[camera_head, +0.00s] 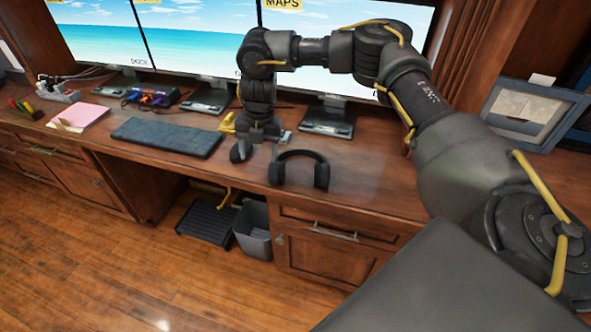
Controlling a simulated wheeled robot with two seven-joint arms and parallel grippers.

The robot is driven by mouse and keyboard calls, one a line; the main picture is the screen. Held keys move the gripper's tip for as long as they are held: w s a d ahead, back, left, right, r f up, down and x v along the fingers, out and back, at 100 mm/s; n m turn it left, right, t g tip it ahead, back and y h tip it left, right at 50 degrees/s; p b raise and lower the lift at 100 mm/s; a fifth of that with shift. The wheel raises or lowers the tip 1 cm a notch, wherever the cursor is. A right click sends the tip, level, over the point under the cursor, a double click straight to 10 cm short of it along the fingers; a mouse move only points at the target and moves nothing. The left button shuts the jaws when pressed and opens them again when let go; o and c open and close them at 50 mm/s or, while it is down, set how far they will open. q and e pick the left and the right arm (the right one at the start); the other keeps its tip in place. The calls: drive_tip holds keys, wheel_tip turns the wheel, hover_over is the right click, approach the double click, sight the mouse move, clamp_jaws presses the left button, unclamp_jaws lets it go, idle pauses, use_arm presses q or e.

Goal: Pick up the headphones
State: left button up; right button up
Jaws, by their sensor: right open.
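Black headphones (300,155) stand on the wooden desk, near its front edge, with the band arched up and both ear cups down. My right arm comes in from the right and reaches over the desk behind the headphones. My right gripper (256,148) points down just left of the headphones, close to the left ear cup. It is open, and no thing shows between its fingers. From this view I cannot tell whether a finger touches the headphones. My left gripper is not in view.
A dark keyboard (168,137) lies to the left, with pink paper (80,117) beyond it. Monitors (205,45) on stands line the back of the desk. A picture frame (527,112) stands at the right. A grey bin (253,230) stands below the desk. The desktop right of the headphones is clear.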

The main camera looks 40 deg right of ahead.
sight(277, 171)
drive_tip(key=d, duration=0.2)
drive_tip(key=d+r+h, duration=0.1)
drive_tip(key=shift+s+d+r+b, duration=0.1)
drive_tip(key=shift+s+d+b, duration=0.2)
drive_tip(key=shift+d, duration=0.05)
drive_tip(key=shift+s+d+r, duration=0.1)
drive_tip(key=shift+d+r, duration=0.1)
drive_tip(key=shift+d, duration=0.25)
drive_tip(key=shift+s+f, duration=0.15)
drive_tip(key=shift+f, duration=0.35)
wheel_tip(277, 171, down, 4)
drive_tip(key=shift+f, duration=0.25)
wheel_tip(277, 171, down, 5)
drive_tip(key=shift+s+r+p, duration=0.1)
drive_tip(key=shift+s+p, duration=0.05)
drive_tip(key=shift+p, duration=0.3)
drive_tip(key=shift+f, duration=0.2)
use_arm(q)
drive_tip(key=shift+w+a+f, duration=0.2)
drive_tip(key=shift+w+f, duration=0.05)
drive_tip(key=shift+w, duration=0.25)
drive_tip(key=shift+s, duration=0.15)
use_arm(e)
drive_tip(key=shift+c, duration=0.4)
